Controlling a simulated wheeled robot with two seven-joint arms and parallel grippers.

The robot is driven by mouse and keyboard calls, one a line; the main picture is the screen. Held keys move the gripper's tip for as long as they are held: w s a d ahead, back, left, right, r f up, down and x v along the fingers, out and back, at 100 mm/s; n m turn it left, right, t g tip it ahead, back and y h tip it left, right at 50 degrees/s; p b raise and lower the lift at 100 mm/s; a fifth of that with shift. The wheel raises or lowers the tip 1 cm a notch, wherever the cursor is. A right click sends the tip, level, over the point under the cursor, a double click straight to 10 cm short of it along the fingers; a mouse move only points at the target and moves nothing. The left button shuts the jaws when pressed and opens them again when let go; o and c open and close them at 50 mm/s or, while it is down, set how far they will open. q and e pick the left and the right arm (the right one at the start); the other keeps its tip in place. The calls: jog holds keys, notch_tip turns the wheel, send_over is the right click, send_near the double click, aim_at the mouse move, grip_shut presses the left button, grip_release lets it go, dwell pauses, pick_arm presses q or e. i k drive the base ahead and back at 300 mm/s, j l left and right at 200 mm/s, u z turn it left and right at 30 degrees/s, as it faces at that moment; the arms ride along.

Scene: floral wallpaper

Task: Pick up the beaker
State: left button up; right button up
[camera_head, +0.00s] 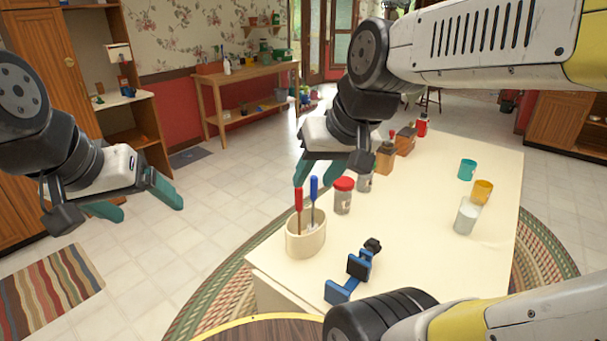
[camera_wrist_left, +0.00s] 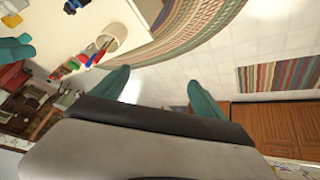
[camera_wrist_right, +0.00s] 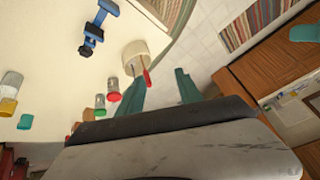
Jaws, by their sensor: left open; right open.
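The beaker appears to be the clear, whitish glass (camera_head: 466,216) standing upright on the right part of the cream table (camera_head: 420,262). It also shows at the left edge of the right wrist view (camera_wrist_right: 12,80). My right gripper (camera_head: 325,170) is open and empty above the table's left side, well to the left of the beaker. Its fingers also show in the right wrist view (camera_wrist_right: 160,90). My left gripper (camera_head: 138,200) is open and empty over the floor, left of the table. Its fingers show in the left wrist view (camera_wrist_left: 158,88).
An orange cup (camera_head: 483,191) stands close behind the beaker, with a teal cup (camera_head: 467,169) farther back. A cream holder (camera_head: 306,240) with screwdrivers, a red-lidded jar (camera_head: 343,197) and a blue clamp (camera_head: 352,272) occupy the left side. The table's middle is clear.

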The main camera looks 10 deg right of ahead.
aim_at(469, 211)
jog(key=z, duration=1.85)
